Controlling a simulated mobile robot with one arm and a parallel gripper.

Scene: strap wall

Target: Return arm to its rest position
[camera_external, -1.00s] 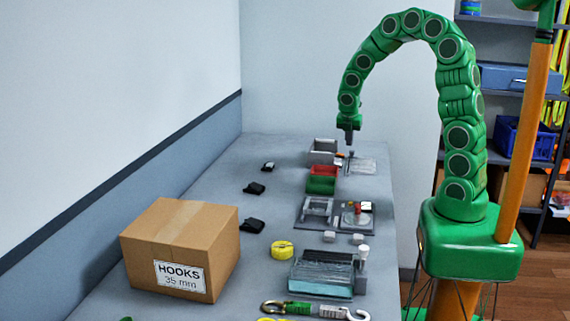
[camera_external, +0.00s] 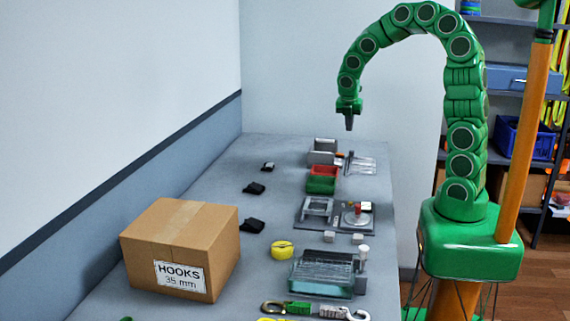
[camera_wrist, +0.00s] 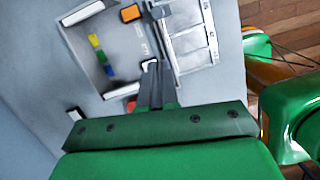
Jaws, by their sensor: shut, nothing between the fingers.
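My arm is green and segmented, and it arches up from its base at the right and over the bench. My gripper (camera_external: 349,128) hangs from its end, pointing down, above the far part of the bench and clear of the things on it. In the wrist view my gripper (camera_wrist: 155,72) shows as two dark fingers side by side, shut with nothing between them. Below it are a grey bin (camera_external: 322,157) and a red and green bin (camera_external: 321,184).
The grey bench (camera_external: 200,215) holds a cardboard box (camera_external: 165,255) marked HOOKS, black buckles (camera_external: 254,188), a yellow strap roll (camera_external: 282,250), a glass-topped case (camera_external: 322,275) and a hook tool (camera_external: 310,311). A shelf (camera_external: 500,75) stands behind my arm. The air around the gripper is free.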

